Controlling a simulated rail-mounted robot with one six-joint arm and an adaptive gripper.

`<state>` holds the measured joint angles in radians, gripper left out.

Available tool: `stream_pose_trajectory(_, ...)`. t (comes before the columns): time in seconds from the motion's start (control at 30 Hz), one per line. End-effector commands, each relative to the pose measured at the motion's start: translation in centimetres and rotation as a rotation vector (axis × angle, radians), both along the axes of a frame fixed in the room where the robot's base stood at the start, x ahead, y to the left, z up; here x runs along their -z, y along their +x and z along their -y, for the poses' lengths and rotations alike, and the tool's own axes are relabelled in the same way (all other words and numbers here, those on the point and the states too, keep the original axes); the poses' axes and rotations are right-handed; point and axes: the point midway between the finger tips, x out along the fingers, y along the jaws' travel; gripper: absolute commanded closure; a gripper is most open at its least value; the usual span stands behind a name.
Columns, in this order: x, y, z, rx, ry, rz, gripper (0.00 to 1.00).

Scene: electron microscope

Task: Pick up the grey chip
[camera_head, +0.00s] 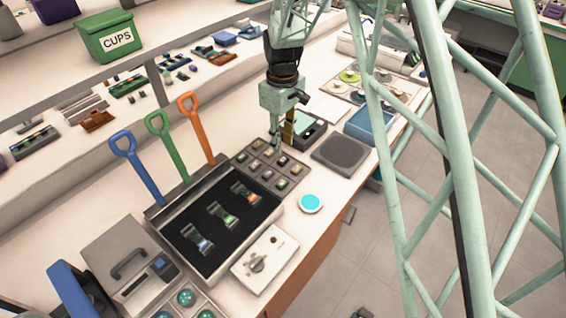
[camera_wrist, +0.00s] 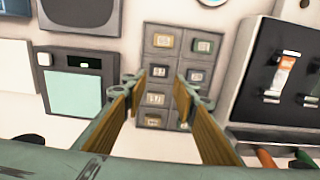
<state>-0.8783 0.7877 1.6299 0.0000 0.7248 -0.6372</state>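The chip tray (camera_head: 235,158) is a grey grid of square compartments holding several small chips. It also shows in the wrist view (camera_wrist: 181,60), where the chips differ in tint: gold, pale green, pale and greyish. A greyish chip (camera_wrist: 158,71) shows just beyond my fingertips, but I cannot tell for sure which one is the grey chip. My gripper (camera_wrist: 158,88) is open above the tray, with nothing seen between its fingers. In the head view my gripper (camera_head: 284,138) points down at the tray's far right side and hides part of it.
A dark grey pad (camera_head: 340,154) and a small device (camera_head: 312,128) lie right of the chips. A cyan disc (camera_head: 311,203) lies near the table edge.

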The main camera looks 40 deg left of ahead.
Motion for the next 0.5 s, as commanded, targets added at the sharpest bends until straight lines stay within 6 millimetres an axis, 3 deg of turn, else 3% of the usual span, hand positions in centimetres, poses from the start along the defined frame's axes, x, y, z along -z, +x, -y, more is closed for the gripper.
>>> stream_pose_trajectory(0.2, 2.2, 0.0, 0.0, 0.000, 0.000, 0.000, 0.74)
stream_pose_trajectory(0.5, 2.6, 0.0, 0.0, 0.000, 0.001, 0.001, 0.74)
